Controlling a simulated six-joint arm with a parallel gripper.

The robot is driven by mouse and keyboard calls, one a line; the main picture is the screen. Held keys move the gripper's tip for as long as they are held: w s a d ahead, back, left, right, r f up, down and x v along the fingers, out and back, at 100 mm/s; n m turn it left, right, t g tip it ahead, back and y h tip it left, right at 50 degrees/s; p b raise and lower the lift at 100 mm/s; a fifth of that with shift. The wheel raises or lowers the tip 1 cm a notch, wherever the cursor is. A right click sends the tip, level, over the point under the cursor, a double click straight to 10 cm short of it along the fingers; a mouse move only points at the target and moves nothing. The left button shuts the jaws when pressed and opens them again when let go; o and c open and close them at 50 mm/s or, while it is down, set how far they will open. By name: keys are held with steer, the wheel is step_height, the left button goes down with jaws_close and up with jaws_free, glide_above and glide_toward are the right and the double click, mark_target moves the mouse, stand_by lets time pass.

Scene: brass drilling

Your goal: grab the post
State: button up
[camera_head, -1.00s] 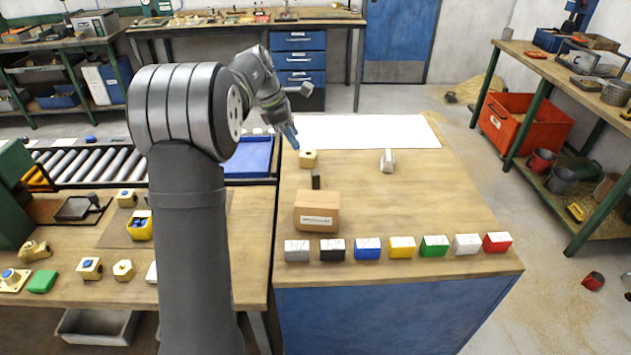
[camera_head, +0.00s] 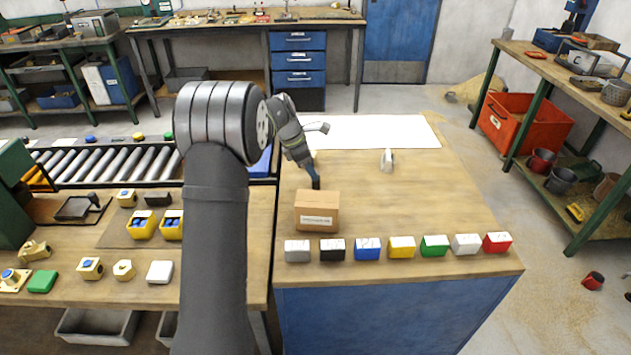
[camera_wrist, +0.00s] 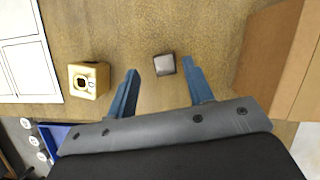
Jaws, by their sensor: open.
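The post (camera_wrist: 165,65) shows in the wrist view as a small dark grey square top, seen from above. It lies between the tips of my gripper's two blue fingers (camera_wrist: 160,67), which are spread apart, with a gap on each side. In the head view my gripper (camera_head: 314,176) points down just behind the cardboard box, and the dark post (camera_head: 316,184) is mostly hidden by it. I cannot tell how far the fingertips are above the bench.
A cardboard box (camera_head: 317,211) stands close to the post, and fills the right side of the wrist view (camera_wrist: 270,45). A brass block (camera_wrist: 88,80) with a hole sits left of my fingers. Several coloured blocks line the bench's front edge. A white sheet (camera_head: 380,131) lies behind.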

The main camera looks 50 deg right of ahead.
steer(key=x, duration=0.5)
steer(key=shift+s+r, duration=0.1)
steer(key=shift+s, duration=0.3)
steer(key=shift+a, duration=0.1)
jaws_close()
steer(key=shift+r, duration=0.15)
